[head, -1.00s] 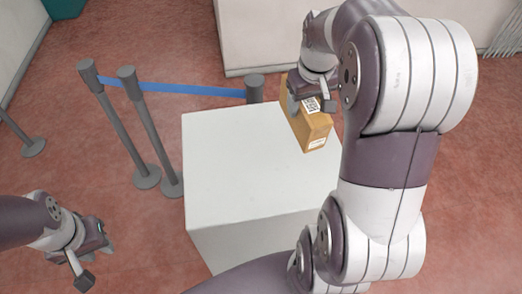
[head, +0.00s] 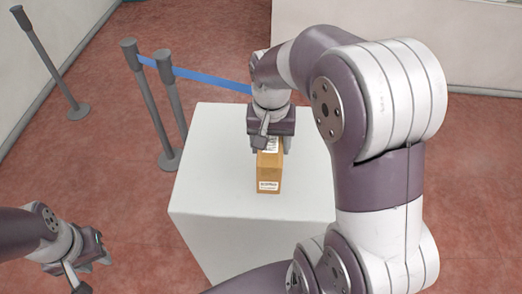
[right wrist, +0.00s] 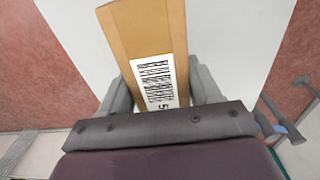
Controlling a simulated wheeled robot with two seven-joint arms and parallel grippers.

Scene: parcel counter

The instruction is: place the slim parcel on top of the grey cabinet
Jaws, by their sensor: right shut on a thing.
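The slim parcel (head: 268,178), a brown box with white labels, is held in my right gripper (head: 271,146). In the right wrist view the parcel (right wrist: 150,38) sits between the two fingers, its barcode label facing the camera. The grey cabinet (head: 208,160), a pale block with a flat top, stands below it. The parcel is over the middle of the cabinet top; whether it touches the top I cannot tell. My left gripper (head: 92,266) is empty and open, apart to the left of the cabinet.
Grey barrier posts (head: 146,105) with a blue belt (head: 212,80) stand behind and left of the cabinet. Another post (head: 52,62) stands at the far left. A pale wall or counter (head: 400,45) is at the back. The cabinet top around the parcel is bare.

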